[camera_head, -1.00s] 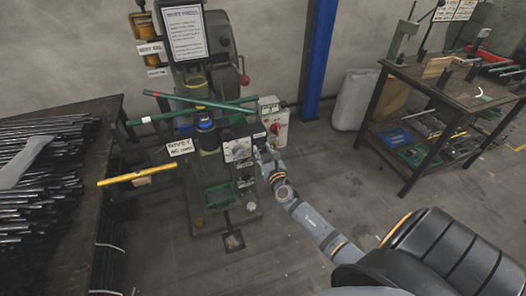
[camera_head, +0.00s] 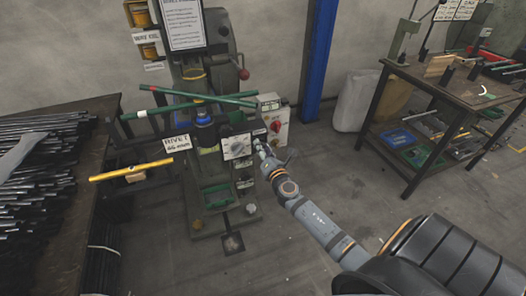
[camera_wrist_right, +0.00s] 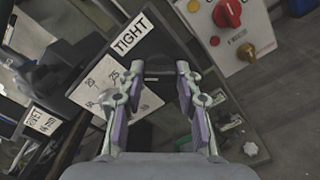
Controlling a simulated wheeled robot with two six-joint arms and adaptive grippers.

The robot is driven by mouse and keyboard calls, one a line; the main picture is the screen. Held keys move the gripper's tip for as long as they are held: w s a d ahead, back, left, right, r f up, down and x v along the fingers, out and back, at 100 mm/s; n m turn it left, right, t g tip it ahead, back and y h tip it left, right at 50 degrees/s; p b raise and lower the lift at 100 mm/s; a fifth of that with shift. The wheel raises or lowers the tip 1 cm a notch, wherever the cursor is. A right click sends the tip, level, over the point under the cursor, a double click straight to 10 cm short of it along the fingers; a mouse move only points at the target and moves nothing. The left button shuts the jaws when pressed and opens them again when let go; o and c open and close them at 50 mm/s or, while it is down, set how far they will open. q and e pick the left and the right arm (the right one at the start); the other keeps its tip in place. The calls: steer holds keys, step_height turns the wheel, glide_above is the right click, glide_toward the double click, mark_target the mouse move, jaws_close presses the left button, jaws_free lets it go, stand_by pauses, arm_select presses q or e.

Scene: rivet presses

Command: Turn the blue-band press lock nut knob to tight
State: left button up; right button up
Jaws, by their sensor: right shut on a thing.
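The blue-band press (camera_head: 203,122) stands at the centre left of the head view, a dark green machine with a blue ring on its column. Its white dial plate (camera_head: 237,147) faces forward and also shows in the wrist view (camera_wrist_right: 112,88), beside a TIGHT label (camera_wrist_right: 132,35). My right gripper (camera_head: 262,150) is at the right side of this plate. In the wrist view my right gripper (camera_wrist_right: 158,82) has its fingers on either side of a dark knob (camera_wrist_right: 160,69), probably the lock nut knob, partly hidden.
A control box with a red knob (camera_head: 275,126) stands just right of the press; it is close in the wrist view (camera_wrist_right: 228,13). Green bars (camera_head: 190,104) cross the press front. A bench of dark rods (camera_head: 40,170) is at left, a worktable (camera_head: 460,90) at right.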

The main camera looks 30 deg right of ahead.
arm_select(q)
steer(key=w+f+b, duration=0.1)
steer(key=w+b, duration=0.3)
steer(key=w, duration=0.4)
steer(key=shift+b, duration=0.3)
arm_select(e)
steer(key=shift+f+m, duration=0.1)
steer(key=shift+m, duration=4.7)
arm_select(q)
steer(key=shift+d, duration=0.1)
arm_select(e)
steer(key=o, duration=1.2)
steer(key=shift+c, duration=0.2)
arm_select(q)
steer(key=shift+w+r, duration=0.1)
steer(key=shift+w, duration=0.05)
arm_select(e)
steer(key=v, duration=1.2)
